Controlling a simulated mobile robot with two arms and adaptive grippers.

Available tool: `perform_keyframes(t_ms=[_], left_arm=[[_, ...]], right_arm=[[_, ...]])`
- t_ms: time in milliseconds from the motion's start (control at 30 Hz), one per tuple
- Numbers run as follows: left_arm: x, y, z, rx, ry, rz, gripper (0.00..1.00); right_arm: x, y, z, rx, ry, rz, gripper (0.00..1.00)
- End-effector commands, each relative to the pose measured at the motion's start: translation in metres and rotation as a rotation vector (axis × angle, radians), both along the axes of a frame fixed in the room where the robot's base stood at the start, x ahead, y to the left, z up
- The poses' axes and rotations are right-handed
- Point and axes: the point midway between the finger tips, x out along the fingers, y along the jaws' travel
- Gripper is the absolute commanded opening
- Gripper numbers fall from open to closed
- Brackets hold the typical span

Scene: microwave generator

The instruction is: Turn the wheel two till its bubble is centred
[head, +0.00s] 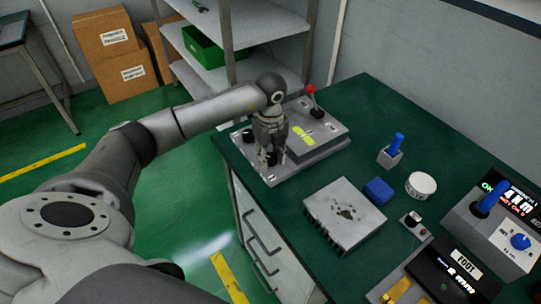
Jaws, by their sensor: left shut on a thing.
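A grey levelling plate (327,145) sits at the far left corner of the green bench. It carries black wheels: one at its left edge (248,135) and one at the back (317,112) near a red-knobbed lever. Yellow-green bubble vials (303,137) lie on its raised block; the bubbles are too small to read. My left gripper (268,158) points down at the plate's front left part and is shut on a dark wheel, mostly hidden by the fingers. I cannot read any wheel number. My right gripper is not in view.
A finned metal block (345,212), blue block (379,191), white round tub (421,185) and blue-handled tool in a holder (391,152) stand on the bench. Devices with displays (500,222) fill the right side. Shelving (258,22) stands behind my arm.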

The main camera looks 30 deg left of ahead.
Motion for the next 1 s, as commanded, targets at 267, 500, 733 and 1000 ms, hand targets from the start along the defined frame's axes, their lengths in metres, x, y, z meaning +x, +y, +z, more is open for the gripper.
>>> perform_keyframes(t_ms=[267,500,733,1000], left_arm=[[0.001,0.001,0.001,0.000,-0.004,0.000,0.52],[0.000,0.000,0.000,0.000,-0.001,-0.001,0.58],[0.001,0.000,0.009,0.000,-0.004,-0.001,0.58],[0.002,0.000,0.061,0.000,-0.007,-0.002,0.58]], right_arm=[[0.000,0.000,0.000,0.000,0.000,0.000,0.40],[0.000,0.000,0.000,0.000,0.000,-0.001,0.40],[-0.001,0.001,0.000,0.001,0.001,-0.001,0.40],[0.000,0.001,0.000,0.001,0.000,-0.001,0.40]])
